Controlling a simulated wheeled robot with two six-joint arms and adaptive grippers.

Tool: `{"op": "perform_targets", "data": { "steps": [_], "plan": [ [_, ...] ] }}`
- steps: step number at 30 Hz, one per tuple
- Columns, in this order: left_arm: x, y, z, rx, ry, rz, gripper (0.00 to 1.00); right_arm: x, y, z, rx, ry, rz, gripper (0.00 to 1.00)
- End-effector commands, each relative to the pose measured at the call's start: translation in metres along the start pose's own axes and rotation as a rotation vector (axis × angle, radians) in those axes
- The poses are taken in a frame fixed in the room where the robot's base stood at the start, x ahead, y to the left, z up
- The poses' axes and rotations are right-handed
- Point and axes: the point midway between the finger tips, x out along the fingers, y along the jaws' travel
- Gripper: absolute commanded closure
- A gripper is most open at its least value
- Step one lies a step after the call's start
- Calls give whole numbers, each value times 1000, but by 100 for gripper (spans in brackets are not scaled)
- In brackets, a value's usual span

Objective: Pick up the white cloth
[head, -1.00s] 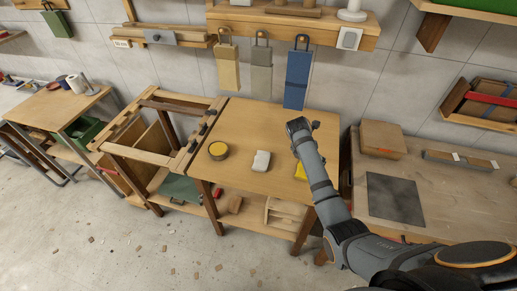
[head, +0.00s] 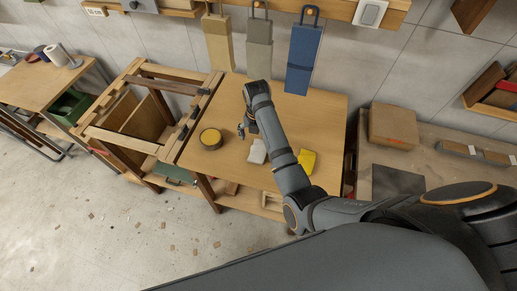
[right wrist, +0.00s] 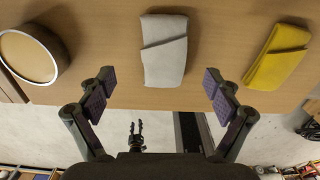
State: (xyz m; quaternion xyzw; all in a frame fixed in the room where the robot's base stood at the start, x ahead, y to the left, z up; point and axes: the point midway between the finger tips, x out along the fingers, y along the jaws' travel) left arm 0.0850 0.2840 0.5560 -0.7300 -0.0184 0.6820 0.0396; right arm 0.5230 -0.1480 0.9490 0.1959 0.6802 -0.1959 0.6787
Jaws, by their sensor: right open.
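The white cloth (head: 257,152) lies folded on the wooden table (head: 325,110), partly covered by my right arm in the head view. In the right wrist view the folded cloth (right wrist: 164,50) lies ahead of my right gripper (right wrist: 158,82), roughly centred between its fingers. The right gripper (head: 246,130) is open and empty, above the table and apart from the cloth. A small dark gripper (right wrist: 137,136), seemingly my left one, shows far off over the floor in the right wrist view; its jaw state is unclear. It is outside the head view.
Cloths hang on the wall behind, including a blue one (head: 301,60). A cardboard box (head: 393,125) sits on the right bench.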

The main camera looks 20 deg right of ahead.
Motion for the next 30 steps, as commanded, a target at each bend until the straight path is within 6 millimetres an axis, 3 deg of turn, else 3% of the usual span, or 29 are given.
{"op": "perform_targets", "data": {
  "steps": [4,8,13,21,30],
  "plan": [
    [-3,3,-19,-3,27,4,60,4,-1,0,1,1,-1,9],
    [-15,6,-37,-6,53,9,60,23,-6,0,1,2,-4,9],
    [-16,6,-31,-6,46,9,60,49,-6,1,1,1,-1,9],
    [-15,6,-20,-5,28,9,60,53,-5,1,1,-1,1,11],
    [-15,4,-20,-4,28,6,60,53,-5,1,1,-1,1,52]
  ]
}}
